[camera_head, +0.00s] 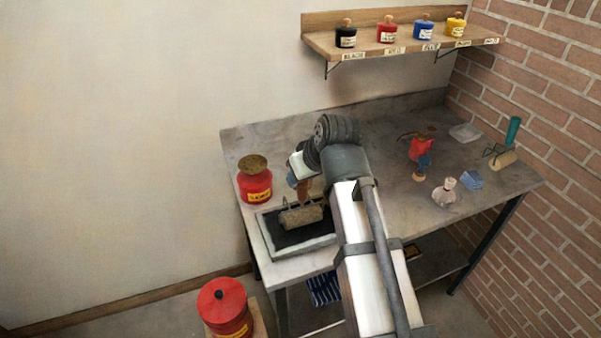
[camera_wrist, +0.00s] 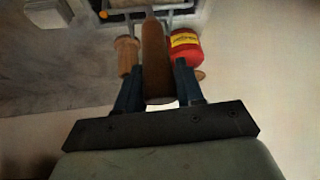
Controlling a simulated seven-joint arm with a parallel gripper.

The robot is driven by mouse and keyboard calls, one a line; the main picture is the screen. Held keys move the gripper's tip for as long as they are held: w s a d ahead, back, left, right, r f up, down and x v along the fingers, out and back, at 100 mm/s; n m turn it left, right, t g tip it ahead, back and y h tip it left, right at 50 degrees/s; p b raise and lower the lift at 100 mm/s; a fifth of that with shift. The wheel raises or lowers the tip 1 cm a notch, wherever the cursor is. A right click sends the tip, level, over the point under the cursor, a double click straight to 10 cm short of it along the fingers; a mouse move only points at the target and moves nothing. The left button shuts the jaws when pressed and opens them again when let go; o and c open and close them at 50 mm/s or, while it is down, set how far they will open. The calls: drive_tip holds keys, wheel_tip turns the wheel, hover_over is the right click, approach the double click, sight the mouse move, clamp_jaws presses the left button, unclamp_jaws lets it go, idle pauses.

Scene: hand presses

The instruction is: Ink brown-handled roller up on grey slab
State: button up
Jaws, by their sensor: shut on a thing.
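The brown-handled roller (camera_head: 301,216) has a tan-grey drum in a wire frame. Its drum is over the dark face of the grey slab (camera_head: 288,237), a shallow tray with a light rim at the table's front left. I cannot tell whether the drum touches the slab. My gripper (camera_head: 298,179) is shut on the brown handle, which shows between the blue fingers (camera_wrist: 157,78) in the wrist view (camera_wrist: 154,50). The drum is at the top edge there, mostly cut off. My arm hides the slab's right side in the head view.
A red can (camera_head: 255,186) with a brown top stands behind the slab. A green-handled roller (camera_head: 513,132), a blue block (camera_head: 472,180) and a whitish cloth bundle (camera_head: 445,192) are at the right. Ink jars (camera_head: 387,30) line the shelf. A lidded red bin (camera_head: 224,307) stands front left.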

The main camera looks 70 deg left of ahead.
drive_tip(key=shift+d, duration=1.55)
drive_tip(key=shift+a, duration=3.5)
drive_tip(key=shift+d, duration=3.5)
wheel_tip(320, 180, up, 5)
hover_over(303, 188)
drive_tip(key=d, duration=0.2)
drive_tip(key=shift+w+a, duration=0.15)
drive_tip(key=shift+a, duration=0.1)
